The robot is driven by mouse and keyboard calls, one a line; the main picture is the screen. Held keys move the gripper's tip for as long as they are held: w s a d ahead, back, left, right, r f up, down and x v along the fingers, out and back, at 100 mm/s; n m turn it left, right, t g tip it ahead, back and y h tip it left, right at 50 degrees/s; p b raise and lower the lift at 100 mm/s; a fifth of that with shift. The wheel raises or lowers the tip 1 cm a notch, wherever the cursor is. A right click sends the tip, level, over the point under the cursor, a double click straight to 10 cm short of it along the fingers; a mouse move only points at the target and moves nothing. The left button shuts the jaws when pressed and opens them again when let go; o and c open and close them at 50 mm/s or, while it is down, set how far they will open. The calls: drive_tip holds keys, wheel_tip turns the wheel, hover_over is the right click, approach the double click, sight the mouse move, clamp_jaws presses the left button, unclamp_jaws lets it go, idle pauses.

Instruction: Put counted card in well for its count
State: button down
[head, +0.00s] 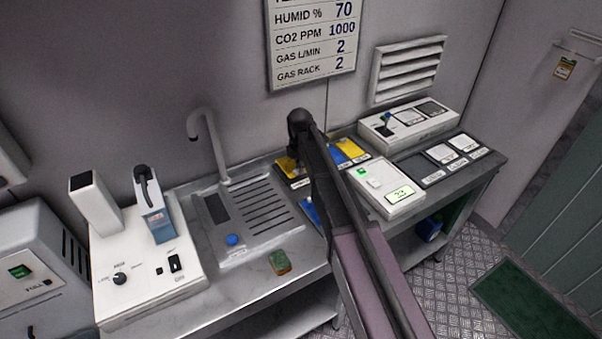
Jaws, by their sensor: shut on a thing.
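My gripper is not visible in the head view; my own arm crosses the middle of the bench and hides what lies behind it. A white counter box (378,178) with a green button and a lit green display stands right of my arm. The display seems to read 33, but it is small. To its right is a row of labelled flat wells: a dark one (418,170) and two pale ones (442,154) (464,143). The labels are too small to read. I cannot make out a card in my grip.
Yellow and blue labelled panels (350,149) lie partly behind my arm. A white box with a blue lever (408,124) stands at the back right.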

sight(300, 178)
drive_tip(key=shift+w, duration=0.2)
drive_tip(key=shift+w+f, duration=0.1)
drive_tip(key=shift+w, duration=0.45)
drive_tip(key=shift+w+a+f+b, duration=0.1)
drive_tip(key=shift+w+f+b, duration=0.15)
drive_tip(key=shift+b, duration=0.1)
wheel_tip(300, 178, down, 3)
drive_tip(key=b, duration=0.3)
drive_tip(key=shift+s, duration=0.15)
drive_tip(key=shift+f, duration=0.15)
drive_tip(key=c, duration=0.7)
unclamp_jaws()
drive_tip(key=shift+o, duration=0.2)
drive_tip(key=shift+r, duration=0.25)
wheel_tip(300, 178, up, 12)
drive_tip(key=p, duration=1.2)
